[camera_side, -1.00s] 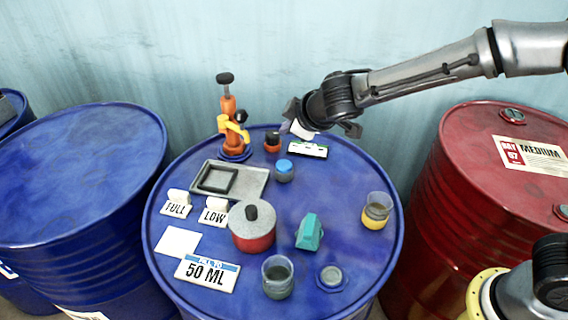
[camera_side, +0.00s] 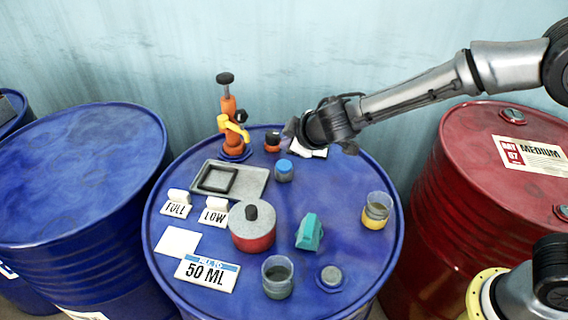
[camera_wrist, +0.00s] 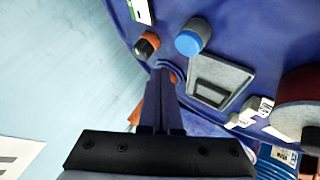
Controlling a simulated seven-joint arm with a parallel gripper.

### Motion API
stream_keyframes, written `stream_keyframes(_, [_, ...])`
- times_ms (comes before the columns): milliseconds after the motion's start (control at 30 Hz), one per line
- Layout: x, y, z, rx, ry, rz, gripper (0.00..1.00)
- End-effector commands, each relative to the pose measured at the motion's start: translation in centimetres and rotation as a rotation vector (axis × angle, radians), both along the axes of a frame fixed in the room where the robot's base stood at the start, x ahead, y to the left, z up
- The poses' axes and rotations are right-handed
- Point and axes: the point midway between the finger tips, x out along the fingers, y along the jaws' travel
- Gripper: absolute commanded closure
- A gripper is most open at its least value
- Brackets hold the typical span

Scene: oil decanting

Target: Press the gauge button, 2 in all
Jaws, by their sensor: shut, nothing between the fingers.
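No part is labelled as the gauge button, so I cannot tell for certain which it is. A small orange cylinder with a black top (camera_side: 272,143) stands near the back rim of the blue drum; it also shows in the wrist view (camera_wrist: 147,44). A white panel with a green edge (camera_side: 318,154), perhaps the gauge, lies to its right, partly hidden by my gripper; its end shows in the wrist view (camera_wrist: 142,10). My gripper (camera_side: 289,130) is shut and empty, above and just right of the orange cylinder. Its closed fingers (camera_wrist: 160,73) show in the wrist view. I see no clear contact.
An orange hand pump (camera_side: 230,130) with a yellow spout stands left, close by. A blue-capped jar (camera_side: 284,172), grey tray (camera_side: 255,186), red pot (camera_side: 252,238), teal block (camera_side: 309,233) and beakers (camera_side: 376,212) crowd the drum top (camera_side: 335,190). Its right middle is fairly clear.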

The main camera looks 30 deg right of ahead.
Motion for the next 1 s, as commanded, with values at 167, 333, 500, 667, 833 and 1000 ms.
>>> stream_keyframes(167, [0.0, 0.0, -2.0, -0.001, 0.000, 0.001, 1.00])
stream_keyframes(333, [0.0, 0.0, -3.0, 0.001, -0.001, 0.000, 1.00])
stream_keyframes(500, [0.0, 0.0, -3.3, 0.002, -0.002, 0.000, 1.00])
stream_keyframes(667, [0.0, 0.0, -3.3, 0.002, -0.002, 0.000, 1.00])
stream_keyframes(833, [0.0, 0.0, -3.3, 0.001, -0.001, 0.000, 1.00])
stream_keyframes(1000, [0.0, 0.0, -3.3, 0.001, -0.001, 0.000, 1.00])
